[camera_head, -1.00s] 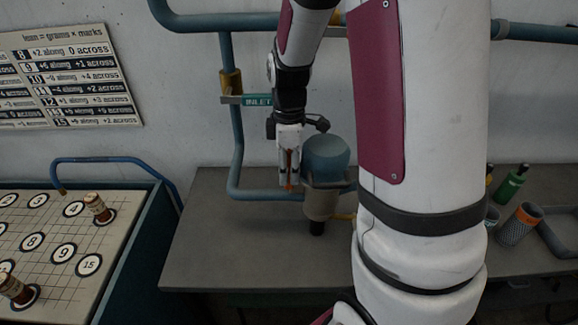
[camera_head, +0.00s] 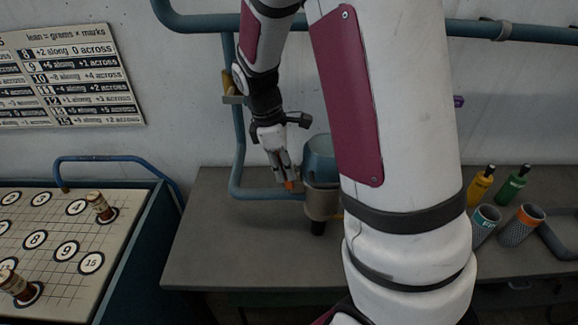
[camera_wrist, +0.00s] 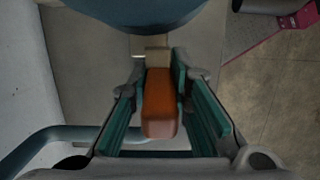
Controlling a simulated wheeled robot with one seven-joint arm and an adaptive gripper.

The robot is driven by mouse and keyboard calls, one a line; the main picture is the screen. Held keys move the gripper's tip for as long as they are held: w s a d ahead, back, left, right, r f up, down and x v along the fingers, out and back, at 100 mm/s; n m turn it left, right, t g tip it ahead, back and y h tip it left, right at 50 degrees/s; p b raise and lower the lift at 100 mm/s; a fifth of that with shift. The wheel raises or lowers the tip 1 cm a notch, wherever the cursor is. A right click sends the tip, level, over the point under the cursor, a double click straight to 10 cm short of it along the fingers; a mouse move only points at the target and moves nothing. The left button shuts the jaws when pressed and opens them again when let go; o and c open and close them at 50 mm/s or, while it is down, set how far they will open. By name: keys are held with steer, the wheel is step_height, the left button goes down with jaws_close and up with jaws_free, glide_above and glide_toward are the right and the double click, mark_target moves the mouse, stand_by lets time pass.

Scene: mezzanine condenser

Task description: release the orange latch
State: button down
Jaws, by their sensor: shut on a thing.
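The orange latch (camera_wrist: 160,104) lies between the two green-padded fingers of my gripper (camera_wrist: 170,100) in the wrist view, with a tan block at its far end. In the head view my gripper (camera_head: 284,178) points down and to the right at the left side of a blue-topped vessel (camera_head: 319,158). The latch's orange tip (camera_head: 290,186) shows at the fingertips. My gripper is shut on the latch. Part of the vessel is hidden behind my arm.
The vessel stands over a grey bench (camera_head: 225,250), by a blue pipe (camera_head: 238,150). A board with numbered circles (camera_head: 60,235) is at the left. Yellow (camera_head: 481,185) and green (camera_head: 514,184) bottles and two mesh cups (camera_head: 522,226) stand at the right.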

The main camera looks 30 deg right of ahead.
steer(key=shift+w+a+f+g+h+b, duration=0.2)
steer(key=shift+w+a+g+h, duration=0.15)
steer(key=shift+h, duration=0.25)
steer(key=shift+w+a+f+g+h+b, duration=0.1)
steer(key=shift+w+a+f+g+h, duration=0.1)
steer(key=shift+a+g+h, duration=0.3)
steer(key=shift+w+a+f+g+h+b, duration=0.2)
steer(key=shift+g+h+b, duration=0.15)
steer(key=shift+h, duration=0.25)
steer(key=shift+w+a+f+g+h+b, duration=0.2)
steer(key=shift+g+h+b, duration=0.15)
steer(key=shift+h, duration=0.25)
steer(key=g+h+b, duration=0.1)
steer(key=a+f+g+h+b, duration=0.1)
steer(key=shift+w+f+h, duration=0.25)
steer(key=shift+w+h, duration=0.1)
steer(key=shift+h, duration=0.05)
steer(key=shift+w+a+f+g+h+b, duration=0.1)
steer(key=shift+f+g+h+b, duration=0.2)
steer(key=shift+h+b, duration=0.25)
steer(key=shift+a+f+g+h+b, duration=0.1)
steer(key=shift+f+g+h+b, duration=0.1)
steer(key=shift+g+h+b, duration=0.25)
steer(key=c, duration=1.5)
jaws_free()
